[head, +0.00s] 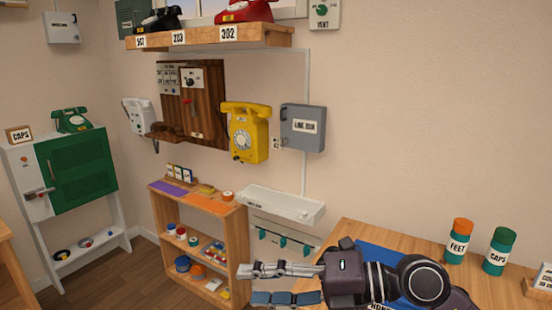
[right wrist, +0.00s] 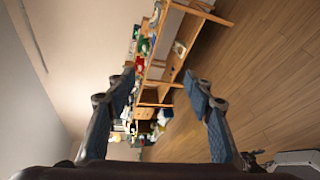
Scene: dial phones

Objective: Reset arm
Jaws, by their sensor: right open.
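My right arm (head: 395,280) comes in at the bottom right of the head view, over the wooden table. Its right gripper (head: 250,285) points left, with its two fingers apart and nothing between them. In the right wrist view the gripper (right wrist: 162,80) is open too, its blue-padded fingers wide apart. Beyond the fingers I see a far wooden bench with several small items on it. My left gripper is not in either view.
A wooden table (head: 345,235) with a blue mat (head: 375,255) holds FEET (head: 459,242) and CAPS (head: 499,252) jars. A yellow phone (head: 246,132) hangs on the wall.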

